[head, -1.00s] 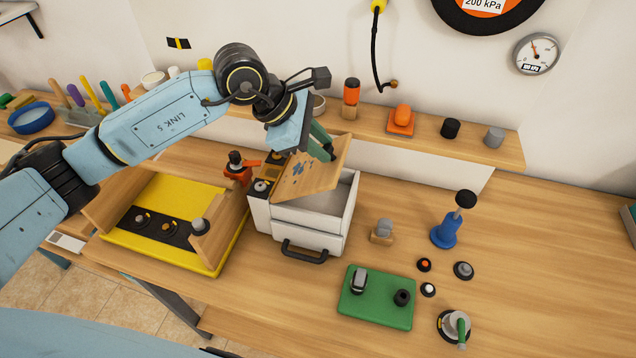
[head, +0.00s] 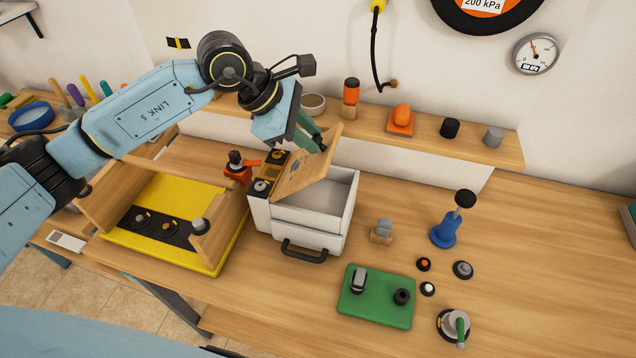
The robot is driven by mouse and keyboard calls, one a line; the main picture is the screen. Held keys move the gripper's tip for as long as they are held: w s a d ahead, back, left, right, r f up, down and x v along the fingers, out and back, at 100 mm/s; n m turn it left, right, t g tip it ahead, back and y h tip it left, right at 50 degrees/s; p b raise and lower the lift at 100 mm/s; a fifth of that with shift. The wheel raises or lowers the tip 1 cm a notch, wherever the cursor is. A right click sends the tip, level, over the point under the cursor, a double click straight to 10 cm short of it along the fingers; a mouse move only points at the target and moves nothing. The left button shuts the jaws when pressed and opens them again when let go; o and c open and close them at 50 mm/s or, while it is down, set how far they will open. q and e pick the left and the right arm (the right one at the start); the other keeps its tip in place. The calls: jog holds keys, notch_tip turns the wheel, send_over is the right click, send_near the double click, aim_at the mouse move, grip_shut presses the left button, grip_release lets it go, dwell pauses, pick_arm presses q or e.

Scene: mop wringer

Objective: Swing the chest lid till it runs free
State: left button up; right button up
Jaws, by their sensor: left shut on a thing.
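The chest (head: 318,238) is a white box with a black handle (head: 305,252) on its front, standing on the wooden bench. Its wooden lid (head: 308,172) is tilted up steeply, hinged toward the box's left side, and the pale inside of the box shows. My left gripper (head: 318,142) has green fingers and is shut on the lid's upper far edge. The exact contact is partly hidden by the gripper itself. My right gripper is not in view.
A yellow tray (head: 160,258) with wooden walls stands left of the chest. An orange clamp-like part (head: 238,168) is close behind. A green plate (head: 376,297), grey-topped block (head: 383,231) and blue post (head: 445,232) stand to the right. A wooden shelf (head: 440,145) runs behind.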

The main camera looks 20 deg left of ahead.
pick_arm(q)
jog(key=shift+w+a+r, duration=0.1)
jog(key=shift+a+r, duration=0.4)
jog(key=shift+a, duration=0.5)
jog(key=shift+a+r, duration=0.25)
jog(key=shift+a, duration=0.2)
jog(key=shift+a+r, duration=0.2)
jog(key=shift+a, duration=0.25)
jog(key=o, duration=0.9)
jog(key=shift+f, duration=0.1)
jog(key=shift+d, duration=0.1)
jog(key=p+v, duration=0.1)
jog(key=v, duration=0.5)
jog(key=shift+f, duration=0.1)
